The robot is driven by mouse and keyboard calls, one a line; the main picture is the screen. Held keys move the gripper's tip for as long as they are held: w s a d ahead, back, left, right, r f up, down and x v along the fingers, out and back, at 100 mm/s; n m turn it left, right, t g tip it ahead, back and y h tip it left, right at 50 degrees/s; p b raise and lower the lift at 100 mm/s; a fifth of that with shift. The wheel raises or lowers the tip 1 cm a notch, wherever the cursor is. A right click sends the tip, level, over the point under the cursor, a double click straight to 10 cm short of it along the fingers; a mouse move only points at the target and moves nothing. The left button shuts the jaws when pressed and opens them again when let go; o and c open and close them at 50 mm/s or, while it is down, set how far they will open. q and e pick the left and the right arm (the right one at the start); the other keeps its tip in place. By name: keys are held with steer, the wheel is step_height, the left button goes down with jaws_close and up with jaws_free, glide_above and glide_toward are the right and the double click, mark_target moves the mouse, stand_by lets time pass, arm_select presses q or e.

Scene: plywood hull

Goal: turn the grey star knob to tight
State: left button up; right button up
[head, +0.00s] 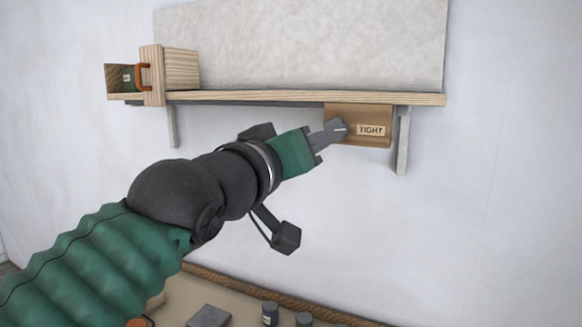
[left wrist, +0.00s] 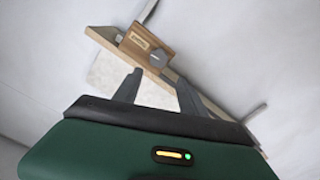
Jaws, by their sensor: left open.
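The grey star knob (head: 341,129) is on the front of a brown wooden block (head: 384,113) under the shelf. A pale mark on it points roughly right, toward a label reading TIGHT (head: 371,130). My left gripper (head: 328,134) reaches up to the knob from the left and partly covers it. In the left wrist view the knob (left wrist: 156,58) shows just beyond and between the open fingertips of the gripper (left wrist: 154,73). I cannot tell whether they touch it. My right gripper is in neither view.
A wooden shelf (head: 270,97) runs along the wall on grey brackets (head: 402,140). At its left end is a wooden box (head: 181,68) with a green item and orange handle (head: 143,77). Below, a table holds a grey block (head: 208,316) and small cylinders (head: 270,313).

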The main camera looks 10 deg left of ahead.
arm_select(q)
steer(key=shift+b+v, duration=1)
steer(key=shift+v, duration=1)
